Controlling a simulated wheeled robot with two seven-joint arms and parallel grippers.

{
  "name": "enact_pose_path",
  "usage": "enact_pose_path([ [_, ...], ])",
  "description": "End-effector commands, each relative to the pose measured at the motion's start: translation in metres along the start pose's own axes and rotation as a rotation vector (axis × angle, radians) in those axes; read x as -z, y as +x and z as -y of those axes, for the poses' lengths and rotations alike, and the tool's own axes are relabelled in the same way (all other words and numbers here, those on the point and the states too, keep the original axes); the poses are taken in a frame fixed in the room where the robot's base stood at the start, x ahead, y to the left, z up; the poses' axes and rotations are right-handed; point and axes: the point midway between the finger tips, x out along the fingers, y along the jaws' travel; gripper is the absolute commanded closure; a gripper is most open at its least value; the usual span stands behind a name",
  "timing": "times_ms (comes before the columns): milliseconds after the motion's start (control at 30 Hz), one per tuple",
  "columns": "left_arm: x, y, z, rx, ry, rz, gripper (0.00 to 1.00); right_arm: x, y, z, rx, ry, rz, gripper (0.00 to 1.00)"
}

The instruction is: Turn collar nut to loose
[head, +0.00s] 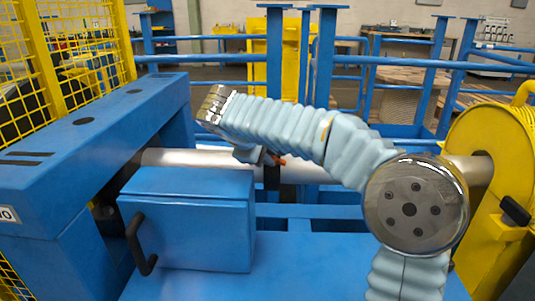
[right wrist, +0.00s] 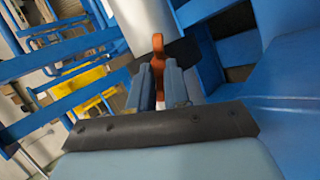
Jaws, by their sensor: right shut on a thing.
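My right gripper (head: 268,158) is at the silver shaft (head: 190,158), partly hidden behind its own wrist in the head view. In the right wrist view its two fingers (right wrist: 159,82) are shut on an orange lever (right wrist: 158,50), with part of the lever rising past the fingertips. The lever's orange tip (head: 281,161) just shows in the head view. A dark collar (right wrist: 183,52) sits around the shaft beside the lever; it also shows below the gripper in the head view (head: 271,178). I cannot tell whether the nut has turned. My left gripper is not in view.
A blue box (head: 190,222) with a black handle (head: 138,243) stands in front of the shaft. A blue beam (head: 95,112) and yellow mesh guard (head: 85,38) close the left. A yellow reel (head: 480,185) stands at the right. Blue rails (head: 400,62) cross behind.

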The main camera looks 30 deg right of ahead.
Motion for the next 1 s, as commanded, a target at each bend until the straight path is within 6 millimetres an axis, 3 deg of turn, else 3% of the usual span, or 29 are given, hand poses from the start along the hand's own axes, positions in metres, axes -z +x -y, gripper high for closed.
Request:
enact_pose_path([
  [667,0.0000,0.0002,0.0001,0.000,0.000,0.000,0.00,0.0002,0.0011,0.0011,-0.020,-0.054,0.001,1.00],
  [700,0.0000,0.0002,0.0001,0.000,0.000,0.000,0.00,0.0002,0.0012,0.0011,-0.020,-0.054,0.001,0.77],
  [833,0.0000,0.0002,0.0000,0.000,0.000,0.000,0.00,0.0001,0.0010,0.0010,-0.020,-0.053,0.001,0.58],
  [1000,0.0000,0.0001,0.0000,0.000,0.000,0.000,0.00,0.0001,0.0006,0.0009,-0.020,-0.053,0.000,0.58],
])
